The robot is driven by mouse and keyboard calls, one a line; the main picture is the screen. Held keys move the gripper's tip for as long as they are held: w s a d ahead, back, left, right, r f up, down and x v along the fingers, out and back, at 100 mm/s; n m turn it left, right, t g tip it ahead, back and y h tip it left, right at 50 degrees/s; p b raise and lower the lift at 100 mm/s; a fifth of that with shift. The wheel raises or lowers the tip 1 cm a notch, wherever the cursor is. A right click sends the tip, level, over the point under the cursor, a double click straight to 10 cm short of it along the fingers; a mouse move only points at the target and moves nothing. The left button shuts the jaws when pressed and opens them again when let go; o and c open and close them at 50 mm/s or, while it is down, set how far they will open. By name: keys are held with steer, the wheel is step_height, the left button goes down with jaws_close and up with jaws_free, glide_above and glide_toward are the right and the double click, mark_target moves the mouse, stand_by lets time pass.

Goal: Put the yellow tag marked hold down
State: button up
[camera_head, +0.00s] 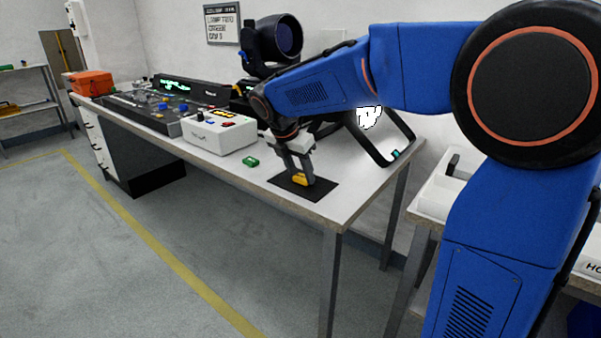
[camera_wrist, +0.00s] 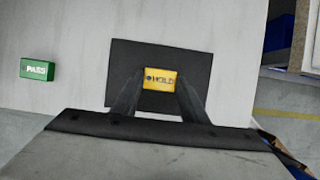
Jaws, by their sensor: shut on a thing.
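The yellow tag marked HOLD (camera_head: 300,180) is between the fingers of my gripper (camera_head: 302,182). The tag also shows in the wrist view (camera_wrist: 160,78), with its lettering facing the camera, and the fingertips of my gripper (camera_wrist: 158,84) are shut on its two sides. The tag is over a black mat (camera_head: 318,193) near the front edge of the white bench; the mat shows around the tag in the wrist view (camera_wrist: 190,55). I cannot tell whether the tag touches the mat.
A green tag marked PASS (camera_wrist: 37,69) lies on the bench (camera_head: 232,174) left of the mat. A white box with buttons (camera_head: 219,133) and a dark control desk (camera_head: 150,110) stand farther left. A black-framed item (camera_head: 383,155) is at the right end of the bench.

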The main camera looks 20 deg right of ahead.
steer(key=shift+f, duration=0.15)
steer(key=o, duration=1)
